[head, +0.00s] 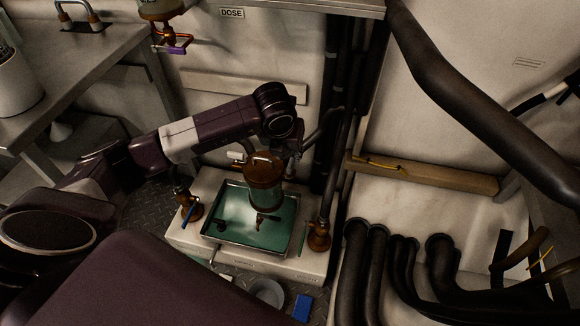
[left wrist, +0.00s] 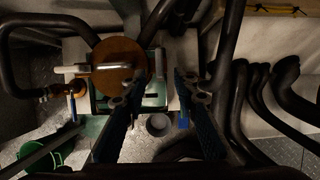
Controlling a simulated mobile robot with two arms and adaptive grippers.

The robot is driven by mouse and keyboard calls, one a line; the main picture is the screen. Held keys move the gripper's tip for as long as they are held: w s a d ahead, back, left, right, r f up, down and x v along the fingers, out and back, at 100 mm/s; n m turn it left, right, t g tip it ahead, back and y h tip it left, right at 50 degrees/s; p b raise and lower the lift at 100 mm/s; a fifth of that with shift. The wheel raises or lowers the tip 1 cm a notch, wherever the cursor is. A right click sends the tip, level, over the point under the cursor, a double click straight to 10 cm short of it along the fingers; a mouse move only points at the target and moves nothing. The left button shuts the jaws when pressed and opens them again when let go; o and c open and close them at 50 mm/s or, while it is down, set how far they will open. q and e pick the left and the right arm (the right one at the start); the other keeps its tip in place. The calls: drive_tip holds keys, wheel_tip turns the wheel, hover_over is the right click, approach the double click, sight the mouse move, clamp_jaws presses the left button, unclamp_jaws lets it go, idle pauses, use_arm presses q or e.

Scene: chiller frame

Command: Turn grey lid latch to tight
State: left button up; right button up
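A round vessel with a brown lid (head: 264,166) stands over a green-bottomed tray (head: 229,238) in the head view. From above, in the left wrist view, the brown lid (left wrist: 119,82) carries a light grey bar (left wrist: 118,65) lying nearly level across it, which looks like the latch. A pale stub (left wrist: 70,72) sticks out at the lid's left side. My left gripper (head: 297,148) is just right of and above the lid. In the left wrist view its fingers (left wrist: 160,88) are spread and empty, the left one overlapping the lid's right edge. My right gripper is out of view.
Brass valves with blue (head: 188,211) and green (head: 303,238) handles flank the tray. Dark vertical pipes (head: 345,130) rise close behind my left gripper. Thick bent pipes (head: 375,260) fill the right. A grey cup (head: 267,291) and blue block (head: 303,307) sit in front.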

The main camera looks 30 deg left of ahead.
sight(290, 163)
use_arm(q)
drive_tip(key=b+x, duration=0.1)
drive_tip(key=x, duration=0.6)
drive_tip(key=shift+w+a+f, duration=0.15)
drive_tip(key=shift+f, duration=0.1)
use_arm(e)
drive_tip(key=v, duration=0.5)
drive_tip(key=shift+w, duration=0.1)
use_arm(q)
clamp_jaws()
